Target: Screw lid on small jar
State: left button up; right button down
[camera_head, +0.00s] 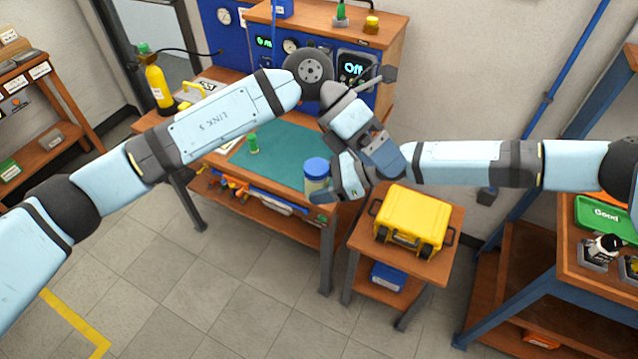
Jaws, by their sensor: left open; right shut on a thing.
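A small jar (315,185) with pale yellowish contents is upright at the front right corner of the workbench. A blue lid (317,167) is on its top; I cannot tell how tightly it sits. My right gripper (320,196) is shut on the jar's lower part, coming from the right. My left gripper (387,74) is open and empty, above and to the right of the jar, in front of the testbench panel. It is apart from the lid, and its fingers are partly hard to make out.
A yellow case (411,217) stands on a side table in front right. A yellow bottle (159,87) stands at the back left. The two wrists are close together over the bench.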

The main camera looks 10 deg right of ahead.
jog(key=shift+r, duration=0.1)
pick_arm(q)
jog(key=w+a+f+m+t+h, duration=0.15)
jog(key=a+f+m+t, duration=0.25)
jog(key=a+m+t, duration=0.55)
jog(key=a+f+m+t+h, duration=0.2)
jog(key=f+m+t, duration=0.3)
jog(key=m, duration=0.9)
jog(key=w+a+f+m+t+h, duration=0.15)
jog(key=a+f+m+t, duration=0.3)
jog(key=m+t, duration=0.6)
jog(key=s+a+f+n+g+y, duration=0.7)
jog(key=s+a+f+n+y, duration=0.2)
jog(key=s+a+f, duration=0.8)
notch_tip(320, 180, down, 4)
jog(key=shift+s+a+f+n+y, duration=0.1)
jog(key=shift+s+a+n+y, duration=0.05)
jog(key=shift+a+n+y, duration=0.35)
